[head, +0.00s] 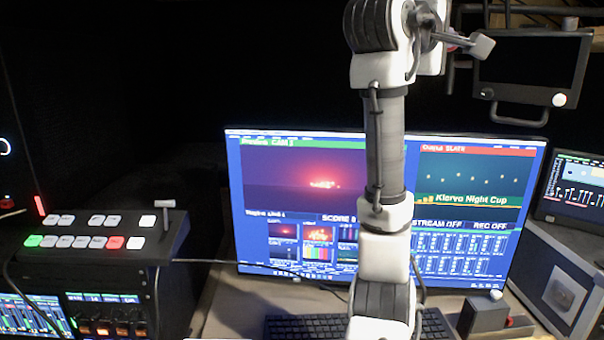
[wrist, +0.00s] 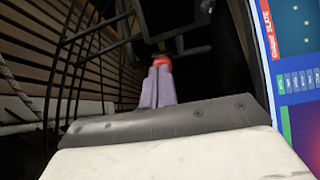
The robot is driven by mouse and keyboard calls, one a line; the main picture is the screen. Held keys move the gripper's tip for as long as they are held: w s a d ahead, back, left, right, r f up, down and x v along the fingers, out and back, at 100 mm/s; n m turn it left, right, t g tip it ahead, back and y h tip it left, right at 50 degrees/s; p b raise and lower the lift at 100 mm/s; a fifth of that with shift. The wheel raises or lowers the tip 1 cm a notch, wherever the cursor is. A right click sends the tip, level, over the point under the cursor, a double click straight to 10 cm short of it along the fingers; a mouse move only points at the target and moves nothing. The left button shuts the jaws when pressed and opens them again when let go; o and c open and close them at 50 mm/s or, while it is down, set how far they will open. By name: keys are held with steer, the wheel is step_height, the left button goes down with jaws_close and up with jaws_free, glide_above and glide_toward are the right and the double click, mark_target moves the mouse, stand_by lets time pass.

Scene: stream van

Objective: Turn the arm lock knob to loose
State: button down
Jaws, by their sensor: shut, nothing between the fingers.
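The arm lock knob appears to be the red piece (wrist: 161,61) on dark bars in the wrist view, straight ahead of my fingertips. I cannot tell whether the fingers touch it or which way it is set. My gripper (wrist: 158,76) has two pale grey-lilac fingers lying together, shut with nothing held. In the head view a small bit of red (head: 452,47) shows at the upper right, beside the end of my arm. My fingers are not clear there, and my wrist parts cover most of that spot.
A small dark screen (head: 530,62) hangs from a bar at the upper right, close to my wrist. A large lit monitor (head: 470,180) stands behind my arm. A switcher panel (head: 90,250) is at the left. A grey case (head: 550,270) stands at the right.

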steer(key=p+x, duration=0.1)
steer(key=x, duration=0.6)
steer(key=shift+w+a, duration=0.2)
stand_by(0.9)
steer(key=shift+r, duration=0.1)
stand_by(0.4)
steer(key=shift+s+d, duration=0.15)
steer(key=shift+s, duration=0.1)
steer(key=b+v, duration=0.2)
steer(key=v, duration=0.4)
steer(key=shift+d, duration=0.1)
stand_by(0.3)
